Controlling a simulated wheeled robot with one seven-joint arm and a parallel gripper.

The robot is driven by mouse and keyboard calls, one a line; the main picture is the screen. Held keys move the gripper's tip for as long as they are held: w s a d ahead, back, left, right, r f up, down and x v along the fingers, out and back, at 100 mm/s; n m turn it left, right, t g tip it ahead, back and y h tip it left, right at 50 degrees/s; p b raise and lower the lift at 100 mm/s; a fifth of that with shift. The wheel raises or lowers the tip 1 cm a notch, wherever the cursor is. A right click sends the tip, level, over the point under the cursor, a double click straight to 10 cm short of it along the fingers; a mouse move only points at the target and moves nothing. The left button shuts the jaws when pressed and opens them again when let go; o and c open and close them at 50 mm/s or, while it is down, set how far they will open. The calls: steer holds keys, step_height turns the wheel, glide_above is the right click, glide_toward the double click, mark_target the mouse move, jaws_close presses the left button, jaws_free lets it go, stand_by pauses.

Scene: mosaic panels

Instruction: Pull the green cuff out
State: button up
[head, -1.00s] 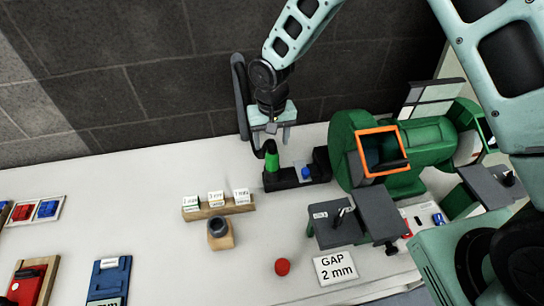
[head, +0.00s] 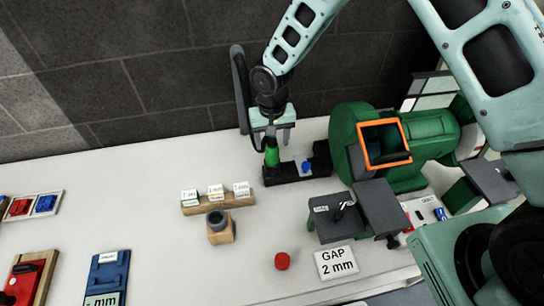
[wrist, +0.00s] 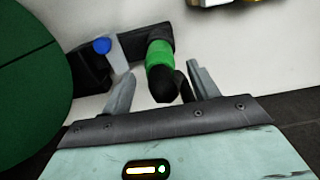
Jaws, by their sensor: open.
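The green cuff (head: 272,157) stands upright around a dark post at the left end of a black holder (head: 290,173), near the back wall. In the wrist view the cuff (wrist: 160,58) shows as a green band with a black rounded end toward me. My gripper (head: 271,139) is open, just above the cuff. In the wrist view its two fingers stand on either side of the cuff's black end, with gaps showing, and nothing is held. How deep the fingers reach around it I cannot tell.
A blue-capped piece (head: 306,167) sits beside the cuff on the holder. A large green machine with an orange-framed opening (head: 363,152) stands close on the right. A wooden rack with labels (head: 217,202) and a red button (head: 282,261) are in front.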

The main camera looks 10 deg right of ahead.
mark_target(272, 154)
step_height(272, 154, down, 6)
steer(key=b, duration=0.4)
steer(key=shift+f, duration=0.15)
stand_by(1.2)
steer(key=c, duration=1.3)
steer(key=shift+r+p, duration=1.65)
steer(key=shift+r, duration=1.45)
steer(key=shift+r+p, duration=1.85)
steer(key=shift+r, duration=1.1)
